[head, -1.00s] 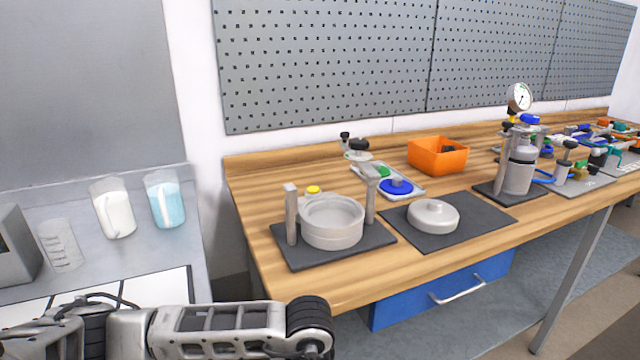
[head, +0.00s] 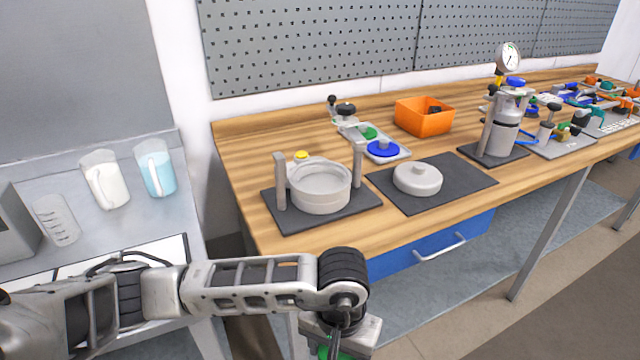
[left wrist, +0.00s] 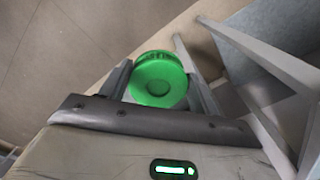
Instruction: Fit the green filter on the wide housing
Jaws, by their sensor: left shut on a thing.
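The green filter (left wrist: 158,80) is a round green disc with a recessed centre, held between the two fingers of my left gripper (left wrist: 160,78). In the head view, my left gripper (head: 338,344) points down at the bottom edge, in front of the bench, with only a bit of green showing. The wide housing (head: 320,188) looks like the open, round, light-grey bowl between two upright posts on a dark base. It stands on the bench, beyond and apart from the gripper. My right gripper is not in view.
A grey round lid (head: 417,178) lies on a dark mat (head: 465,185) right of the housing. Behind are a tray (head: 402,155) with a blue disc (head: 383,149) and green piece (head: 369,133), and an orange bin (head: 424,116). A gauge assembly (head: 500,135) stands farther right.

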